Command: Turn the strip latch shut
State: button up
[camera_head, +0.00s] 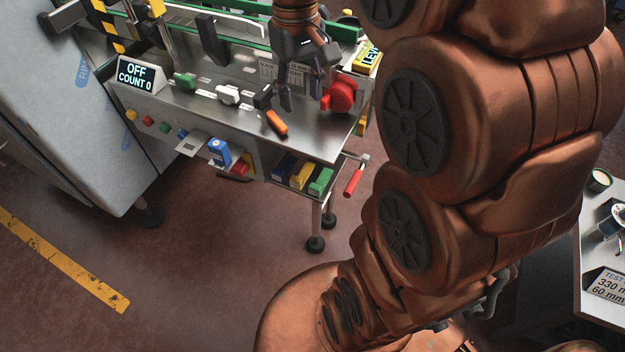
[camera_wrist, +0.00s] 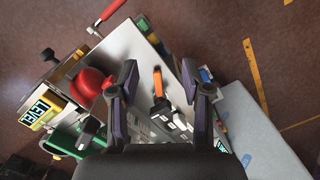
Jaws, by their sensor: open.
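A lever with an orange handle (camera_head: 277,123) and a black part sits on the steel top of the machine. No label marks it as the strip latch. In the wrist view the orange handle (camera_wrist: 157,82) lies between my spread fingers, pointing away from the palm. My gripper (camera_head: 301,97) is open and empty, over the right part of the steel top. Its two dark fingers also show in the wrist view (camera_wrist: 168,82). I cannot tell whether a finger touches the lever.
A red knob (camera_head: 341,96) stands close right of my gripper. A green lever (camera_head: 185,80) and white lever (camera_head: 228,94) lie left. The display (camera_head: 138,74) reads OFF, COUNT 0. A red-handled crank (camera_head: 355,178) sticks out at the right. Floor in front is clear.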

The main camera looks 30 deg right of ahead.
jog(key=s+a+f, duration=0.3)
jog(key=s, duration=0.3)
jog(key=s+a+f, duration=0.3)
jog(key=s+f, duration=0.1)
jog(key=s, duration=0.2)
jog(key=shift+s+f+g, duration=0.25)
jog(key=shift+s+g, duration=0.05)
jog(key=shift+s, duration=0.05)
jog(key=shift+w, duration=0.1)
